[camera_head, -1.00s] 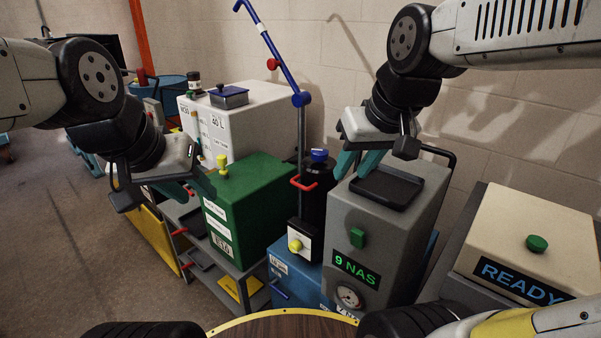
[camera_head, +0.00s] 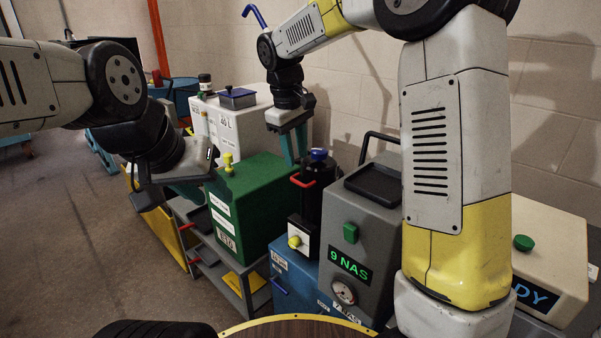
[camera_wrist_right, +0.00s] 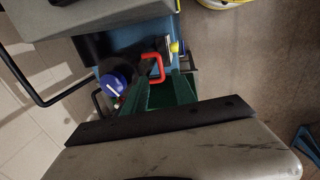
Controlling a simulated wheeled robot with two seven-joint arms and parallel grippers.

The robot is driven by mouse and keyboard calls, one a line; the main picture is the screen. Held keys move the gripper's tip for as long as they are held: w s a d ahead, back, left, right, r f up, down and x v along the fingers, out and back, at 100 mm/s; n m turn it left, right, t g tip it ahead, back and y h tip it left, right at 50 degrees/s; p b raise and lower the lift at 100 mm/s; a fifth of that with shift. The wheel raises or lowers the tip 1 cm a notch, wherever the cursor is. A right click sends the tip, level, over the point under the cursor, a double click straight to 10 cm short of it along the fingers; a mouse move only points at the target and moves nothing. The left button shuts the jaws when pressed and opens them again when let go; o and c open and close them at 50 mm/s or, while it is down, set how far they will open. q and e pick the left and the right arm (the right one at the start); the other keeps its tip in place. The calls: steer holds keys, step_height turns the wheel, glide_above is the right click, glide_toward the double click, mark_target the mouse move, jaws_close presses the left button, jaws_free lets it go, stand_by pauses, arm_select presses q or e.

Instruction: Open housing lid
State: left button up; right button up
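The housing is a black upright cylinder (camera_head: 310,205) with a blue cap (camera_head: 319,154) on top and a red handle (camera_head: 303,181) on its side. In the right wrist view the blue cap (camera_wrist_right: 115,85) and red handle (camera_wrist_right: 155,66) lie just beyond my fingers. The lid looks closed. My right gripper (camera_head: 296,162) points down near the blue cap, its teal fingers apart and empty; whether they touch anything I cannot tell. My left gripper (camera_head: 200,188) is beside the green box's left side, its fingers partly hidden and its opening unclear.
A green box (camera_head: 262,200), a white 20 L tank (camera_head: 235,125) and a grey 9 NAS unit (camera_head: 375,225) stand close around the housing. A cream unit (camera_head: 550,245) is at right. My right arm covers part of the grey unit. Open floor (camera_head: 70,220) lies at left.

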mark_target(299, 183)
steer(key=f, duration=0.5)
steer(key=w+d+f, duration=0.1)
steer(key=f, duration=0.1)
steer(key=shift+f, duration=0.2)
jaws_close()
stand_by(1.2)
